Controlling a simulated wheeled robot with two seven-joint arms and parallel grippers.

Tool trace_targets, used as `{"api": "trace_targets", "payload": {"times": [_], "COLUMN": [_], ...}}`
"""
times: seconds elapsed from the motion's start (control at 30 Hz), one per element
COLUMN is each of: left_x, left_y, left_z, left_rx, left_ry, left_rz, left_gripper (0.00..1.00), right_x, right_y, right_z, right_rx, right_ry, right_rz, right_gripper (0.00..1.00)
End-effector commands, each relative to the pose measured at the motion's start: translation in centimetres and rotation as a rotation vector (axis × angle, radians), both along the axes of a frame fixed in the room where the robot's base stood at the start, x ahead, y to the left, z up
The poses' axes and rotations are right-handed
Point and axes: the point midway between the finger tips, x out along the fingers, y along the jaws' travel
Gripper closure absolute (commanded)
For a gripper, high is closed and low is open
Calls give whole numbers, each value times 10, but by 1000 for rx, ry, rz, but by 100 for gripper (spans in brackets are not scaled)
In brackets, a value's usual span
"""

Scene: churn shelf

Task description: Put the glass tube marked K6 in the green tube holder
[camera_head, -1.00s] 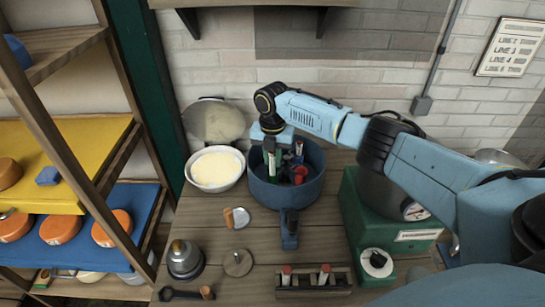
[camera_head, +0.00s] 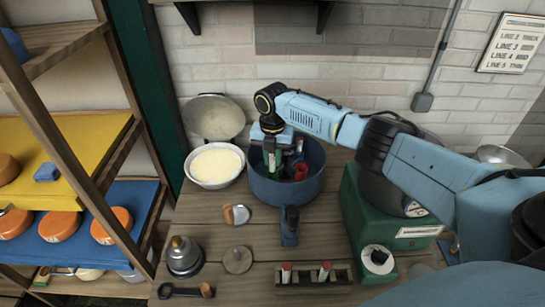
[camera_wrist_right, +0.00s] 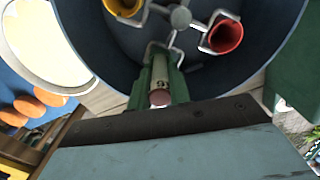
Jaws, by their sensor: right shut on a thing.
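My right gripper (camera_head: 271,150) reaches down over the round blue tub (camera_head: 287,190). In the right wrist view it is shut on a glass tube (camera_wrist_right: 159,72) with a dull reddish end and a mark whose visible digit looks like 6; the rest is unreadable. Green parts (camera_wrist_right: 179,84) flank the tube; I cannot tell whether they are the green holder or the fingers. In the head view a green upright piece (camera_head: 271,163) is just under the gripper, inside the tub. How far the tube sits in any holder is hidden. My left gripper is out of view.
A red cup (camera_wrist_right: 225,36) and a yellow cup (camera_wrist_right: 124,6) are in the tub. A white bowl (camera_head: 215,182) stands left of it, and a green machine (camera_head: 415,231) right. A wooden rack (camera_head: 305,278) with two red-topped tubes is in front. A metal bell-shaped thing (camera_head: 182,255) stands left.

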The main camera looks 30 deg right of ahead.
Motion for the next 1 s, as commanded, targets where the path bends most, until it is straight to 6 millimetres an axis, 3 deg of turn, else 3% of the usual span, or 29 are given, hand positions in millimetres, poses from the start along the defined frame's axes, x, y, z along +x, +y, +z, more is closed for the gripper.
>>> {"api": "trace_targets", "payload": {"times": [0.63, 0.67, 0.8, 1.0], "left_x": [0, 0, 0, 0], "left_y": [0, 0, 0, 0], "left_z": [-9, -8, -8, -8], "left_rx": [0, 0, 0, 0], "left_ry": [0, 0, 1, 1], "left_rz": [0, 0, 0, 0], "left_gripper": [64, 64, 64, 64], "right_x": [0, 0, 0, 0], "right_y": [0, 0, 0, 0], "right_z": [-14, -13, -13, -13], "right_rx": [0, 0, 0, -1], "right_ry": [0, 0, 0, 1], "right_rz": [0, 0, 0, 0], "right_gripper": [100, 77, 58, 55]}}
